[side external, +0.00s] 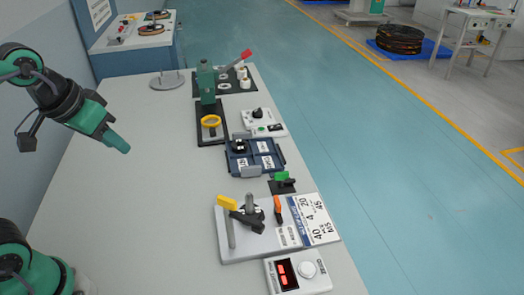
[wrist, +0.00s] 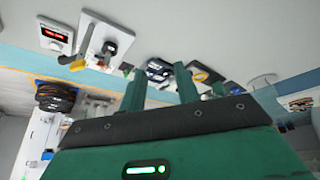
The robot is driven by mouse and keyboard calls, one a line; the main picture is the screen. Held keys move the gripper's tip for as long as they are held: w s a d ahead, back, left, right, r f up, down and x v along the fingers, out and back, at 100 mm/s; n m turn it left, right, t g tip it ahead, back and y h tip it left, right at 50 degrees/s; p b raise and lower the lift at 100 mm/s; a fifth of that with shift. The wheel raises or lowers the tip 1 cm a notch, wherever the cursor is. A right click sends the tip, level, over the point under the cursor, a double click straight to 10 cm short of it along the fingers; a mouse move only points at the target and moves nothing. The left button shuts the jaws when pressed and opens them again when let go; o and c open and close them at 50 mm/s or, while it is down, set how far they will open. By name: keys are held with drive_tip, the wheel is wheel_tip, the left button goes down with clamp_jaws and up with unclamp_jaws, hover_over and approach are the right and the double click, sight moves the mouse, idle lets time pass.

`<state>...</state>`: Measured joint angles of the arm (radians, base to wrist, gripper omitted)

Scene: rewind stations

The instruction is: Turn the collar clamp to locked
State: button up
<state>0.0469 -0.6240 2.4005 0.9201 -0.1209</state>
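A light grey plate (side external: 225,245) near the front right of the bench carries a black collar-like part (side external: 248,220) with a yellow-ended lever (side external: 228,203) and grey posts. This looks like the collar clamp; whether it is locked cannot be read. An orange lever (side external: 278,208) stands on the same plate. My gripper (side external: 121,146) is high over the left part of the bench, well apart from the plate. In the wrist view, my gripper's fingers (wrist: 159,72) are spread with nothing between them. The plate (wrist: 90,30) and yellow lever end (wrist: 78,65) show at upper left there.
A box with a red display (side external: 290,274) stands in front of the plate. The bench's left half is clear.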

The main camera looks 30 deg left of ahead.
drive_tip(key=w+d+n+g, duration=0.1)
drive_tip(key=w+d+n, duration=0.1)
drive_tip(key=w+d, duration=0.35)
drive_tip(key=n+g, duration=0.4)
drive_tip(key=n, duration=0.2)
hover_over(277, 201)
wheel_tip(277, 201, down, 13)
drive_tip(key=shift+w+f, duration=0.1)
drive_tip(key=shift+f, duration=3.85)
clamp_jaws()
